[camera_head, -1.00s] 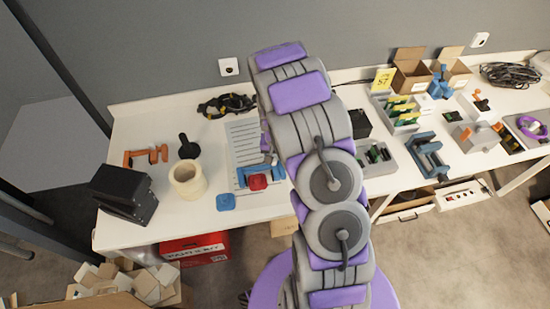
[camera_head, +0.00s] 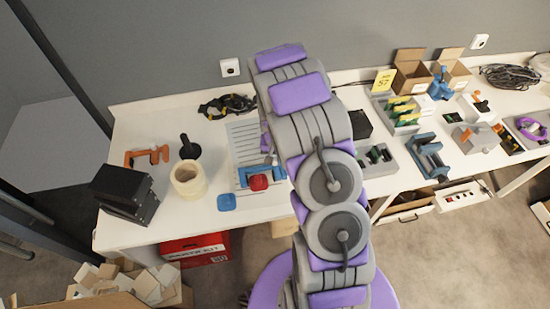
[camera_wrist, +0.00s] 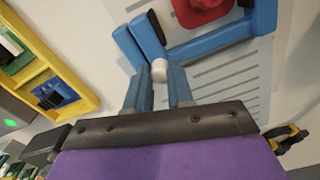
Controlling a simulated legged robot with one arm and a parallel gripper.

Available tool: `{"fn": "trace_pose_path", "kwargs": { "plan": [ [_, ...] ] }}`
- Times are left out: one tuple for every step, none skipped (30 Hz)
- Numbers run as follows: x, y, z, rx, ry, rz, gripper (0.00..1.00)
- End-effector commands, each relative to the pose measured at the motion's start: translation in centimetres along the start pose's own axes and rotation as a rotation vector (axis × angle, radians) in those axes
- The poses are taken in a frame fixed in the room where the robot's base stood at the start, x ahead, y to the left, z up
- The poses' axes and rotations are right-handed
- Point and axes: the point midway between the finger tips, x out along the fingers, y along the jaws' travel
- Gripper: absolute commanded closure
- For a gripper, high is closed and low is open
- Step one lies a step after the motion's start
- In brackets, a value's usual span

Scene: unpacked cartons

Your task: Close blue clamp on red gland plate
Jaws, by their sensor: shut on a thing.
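The blue clamp (camera_head: 246,174) stands on a pale grey slotted panel on the white table, just left of my arm. The red gland plate (camera_head: 259,182) sits at the clamp's front side. In the wrist view the blue clamp (camera_wrist: 213,41) shows as a long bar and angled arms at the top, beside the red gland plate (camera_wrist: 200,10), which is cut by the frame edge. My gripper (camera_wrist: 161,74) has its two blue-grey fingers close around a small white tip at the blue clamp's arm. The head view hides my gripper behind my arm.
The slotted panel (camera_head: 243,140) lies beneath the clamp. A yellow tray (camera_wrist: 45,70) is left in the wrist view.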

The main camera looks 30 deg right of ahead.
Motion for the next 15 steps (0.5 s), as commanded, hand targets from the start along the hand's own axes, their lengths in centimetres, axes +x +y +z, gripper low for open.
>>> {"fn": "trace_pose_path", "kwargs": {
  "plan": [
    [0.1,0.0,0.1,0.000,-0.001,0.000,1.00],
    [0.1,0.0,0.1,0.000,-0.001,0.000,1.00],
    [0.1,0.0,0.1,0.000,-0.002,0.000,1.00],
    [0.1,0.0,0.1,0.000,-0.002,0.000,1.00],
    [0.0,-0.1,0.1,-0.001,-0.002,0.000,1.00],
    [0.0,-0.3,0.2,-0.001,-0.002,0.001,1.00],
    [-0.1,-0.6,0.2,-0.002,-0.003,0.001,1.00],
    [-0.1,-0.9,0.3,-0.003,-0.003,0.001,1.00],
    [-0.1,-1.4,0.5,-0.004,-0.004,0.001,1.00],
    [-0.1,-1.7,0.6,-0.004,-0.004,0.001,1.00],
    [-0.1,-2.1,0.7,-0.004,-0.004,0.001,1.00],
    [-0.1,-2.4,0.7,-0.003,-0.003,0.001,1.00],
    [0.0,-2.5,0.8,-0.002,-0.003,0.001,1.00],
    [0.0,-2.6,0.8,-0.001,-0.002,0.001,1.00],
    [0.1,-2.5,0.7,0.000,-0.002,0.001,1.00]
  ]
}}
